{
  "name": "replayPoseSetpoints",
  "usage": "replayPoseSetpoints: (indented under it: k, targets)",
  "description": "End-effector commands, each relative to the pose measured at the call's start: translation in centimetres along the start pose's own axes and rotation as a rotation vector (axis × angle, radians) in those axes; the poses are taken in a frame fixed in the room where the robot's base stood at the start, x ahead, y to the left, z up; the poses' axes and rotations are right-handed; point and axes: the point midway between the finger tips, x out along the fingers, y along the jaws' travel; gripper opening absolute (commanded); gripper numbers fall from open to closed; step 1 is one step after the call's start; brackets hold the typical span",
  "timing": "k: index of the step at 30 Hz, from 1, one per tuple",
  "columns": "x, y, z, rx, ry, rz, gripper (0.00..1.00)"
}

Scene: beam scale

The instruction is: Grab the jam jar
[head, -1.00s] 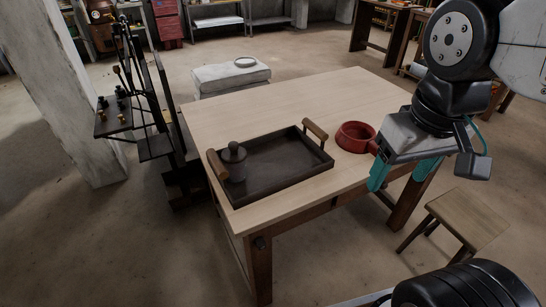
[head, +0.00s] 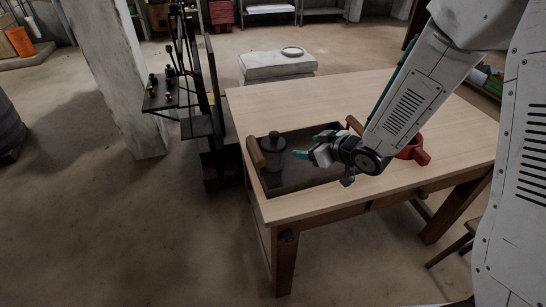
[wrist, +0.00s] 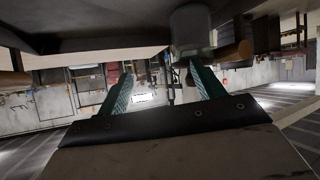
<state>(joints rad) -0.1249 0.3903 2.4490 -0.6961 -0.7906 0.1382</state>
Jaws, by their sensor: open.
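The likely jam jar, a dark grey lidded jar with a knob (head: 275,165), stands upright inside the dark tray (head: 310,184), near its left wooden handle. My gripper (head: 301,154) has teal fingers and hangs over the tray, to the right of the jar, pointing left toward it. A gap shows between the fingertips and the jar. In the wrist view the picture is upside down. My open, empty fingers (wrist: 160,72) lie below a grey jar (wrist: 190,28), which shows near the right-hand fingertip.
The tray's left wooden handle (head: 256,152) stands close behind the jar. A red bowl (head: 412,150) sits right of the tray, partly behind my arm. The pale wooden table (head: 330,100) is clear at the back. A dark stand (head: 190,100) rises beyond its left side.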

Motion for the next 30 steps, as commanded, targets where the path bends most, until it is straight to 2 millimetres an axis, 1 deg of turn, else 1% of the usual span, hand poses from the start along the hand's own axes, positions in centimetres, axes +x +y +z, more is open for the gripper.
replayPoseSetpoints:
  k: [1, 3, 7, 11, 17, 24, 27, 30]
  targets:
    - [0.9, -1.2, 0.7, 0.006, 0.03, -0.045, 0.68]
    - [1.7, -2.5, 1.1, 0.013, 0.077, -0.096, 0.68]
    - [2.4, -3.9, 1.3, 0.025, 0.13, -0.15, 0.68]
    - [3.4, -4.4, 1.2, 0.028, 0.147, -0.166, 0.68]
    - [5.6, -4.8, 0.8, 0.028, 0.147, -0.165, 0.68]
    - [9.0, -5.5, 0.1, 0.027, 0.146, -0.165, 0.68]
    - [9.8, -5.5, 0.0, 0.028, 0.146, -0.163, 0.68]
    - [10.0, -5.6, 0.0, 0.028, 0.146, -0.163, 0.68]
